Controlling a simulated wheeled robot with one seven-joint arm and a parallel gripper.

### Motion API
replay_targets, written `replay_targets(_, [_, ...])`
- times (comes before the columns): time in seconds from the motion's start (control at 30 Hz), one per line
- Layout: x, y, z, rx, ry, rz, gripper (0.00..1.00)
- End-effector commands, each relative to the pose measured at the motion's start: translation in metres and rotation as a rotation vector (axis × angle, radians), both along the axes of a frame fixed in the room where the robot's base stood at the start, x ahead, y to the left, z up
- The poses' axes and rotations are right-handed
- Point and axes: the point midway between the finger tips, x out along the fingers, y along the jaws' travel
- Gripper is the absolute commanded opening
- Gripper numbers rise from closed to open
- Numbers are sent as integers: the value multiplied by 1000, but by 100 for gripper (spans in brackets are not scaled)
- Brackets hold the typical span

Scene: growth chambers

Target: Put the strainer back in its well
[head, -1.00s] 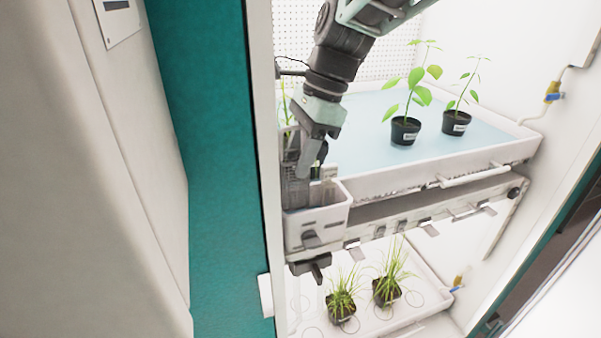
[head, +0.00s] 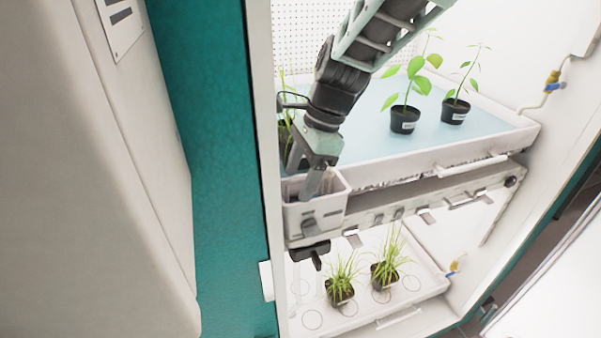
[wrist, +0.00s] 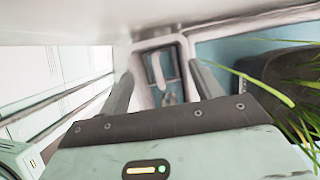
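The well looks like the small white open box (head: 328,212) at the left front corner of the upper shelf in the head view. Its pale rim also shows in the wrist view (wrist: 183,52). My gripper (head: 308,192) points down with its fingers at the box's mouth. In the wrist view my gripper (wrist: 161,74) has its fingers spread apart, with nothing clearly clamped between them. A pale upright piece (wrist: 158,70), possibly part of the strainer, shows inside the box beyond the fingertips. The strainer's full outline is hidden by the fingers and box walls.
A pale blue tray (head: 470,148) with potted leafy plants (head: 404,120) lies right of the box. Grass leaves (wrist: 265,85) hang close to my gripper's right side. A lower tray (head: 405,300) holds grass pots. The teal wall (head: 225,200) is at the left.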

Motion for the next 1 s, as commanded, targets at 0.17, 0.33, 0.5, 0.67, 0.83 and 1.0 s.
replay_targets(0.17, [1,-1,2,0,-1,0,65])
replay_targets(0.33, [3,-7,20,5,-5,-1,65])
replay_targets(0.5, [6,-19,53,5,-6,-1,65])
replay_targets(0.67, [10,-29,83,2,-6,-1,65])
replay_targets(0.83, [12,-35,104,1,-2,-1,65])
replay_targets(1.0, [12,-39,113,-1,-1,-1,65])
